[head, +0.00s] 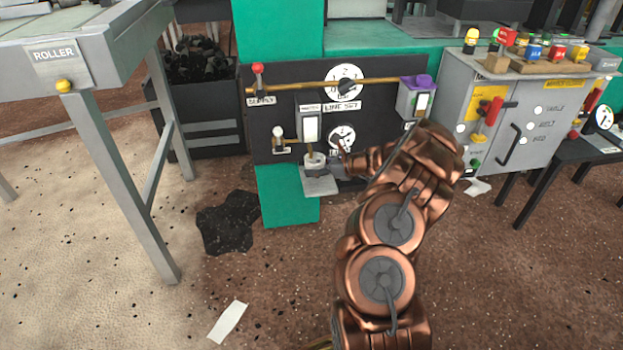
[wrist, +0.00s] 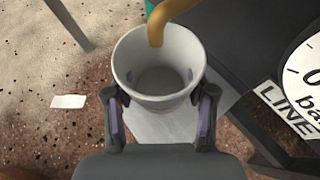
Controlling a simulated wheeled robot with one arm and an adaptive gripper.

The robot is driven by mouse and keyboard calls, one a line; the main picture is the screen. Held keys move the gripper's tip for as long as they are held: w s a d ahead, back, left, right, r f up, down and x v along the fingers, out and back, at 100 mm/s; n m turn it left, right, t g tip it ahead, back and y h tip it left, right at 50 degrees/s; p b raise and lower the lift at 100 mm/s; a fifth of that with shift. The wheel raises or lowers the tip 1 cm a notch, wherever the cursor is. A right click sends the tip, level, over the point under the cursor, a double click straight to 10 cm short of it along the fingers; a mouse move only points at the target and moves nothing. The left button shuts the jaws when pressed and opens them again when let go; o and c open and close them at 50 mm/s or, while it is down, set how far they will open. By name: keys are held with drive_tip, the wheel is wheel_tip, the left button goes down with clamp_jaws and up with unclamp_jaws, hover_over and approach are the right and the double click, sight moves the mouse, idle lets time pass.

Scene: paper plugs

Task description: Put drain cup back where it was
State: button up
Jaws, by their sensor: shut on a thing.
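The drain cup (wrist: 158,97) is a pale grey, open-topped cup that looks empty inside. My gripper (wrist: 162,103) is shut on it, one finger on each side of its wall. A brass-coloured spout (wrist: 156,30) comes down over the cup's far rim. In the head view the cup (head: 315,162) is in front of the black panel, over a small grey shelf (head: 320,187). The shelf also shows below the cup in the wrist view (wrist: 165,127). I cannot tell whether the cup's base touches the shelf. My gripper's fingers are mostly hidden in the head view.
The black panel (head: 280,110) carries gauges, a brass pipe (head: 300,87) and a red-knobbed supply valve (head: 257,70). A grey control box (head: 515,120) stands right, a roller table (head: 70,60) left. A black patch (head: 228,222) and white paper (head: 228,322) lie on the floor.

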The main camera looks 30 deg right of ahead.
sight(312, 181)
drive_tip(key=shift+w+a, duration=0.3)
drive_tip(key=shift+w, duration=0.1)
drive_tip(key=f+b, duration=0.1)
drive_tip(key=f, duration=0.1)
drive_tip(key=f+b, duration=0.1)
drive_tip(key=f, duration=0.1)
drive_tip(key=shift+w+a+b, duration=0.15)
drive_tip(key=shift+w+b, duration=0.05)
drive_tip(key=shift+b, duration=0.15)
drive_tip(key=shift+r, duration=0.2)
drive_tip(key=shift+f, duration=0.1)
drive_tip(key=o, duration=1.1)
drive_tip(key=shift+o, duration=0.2)
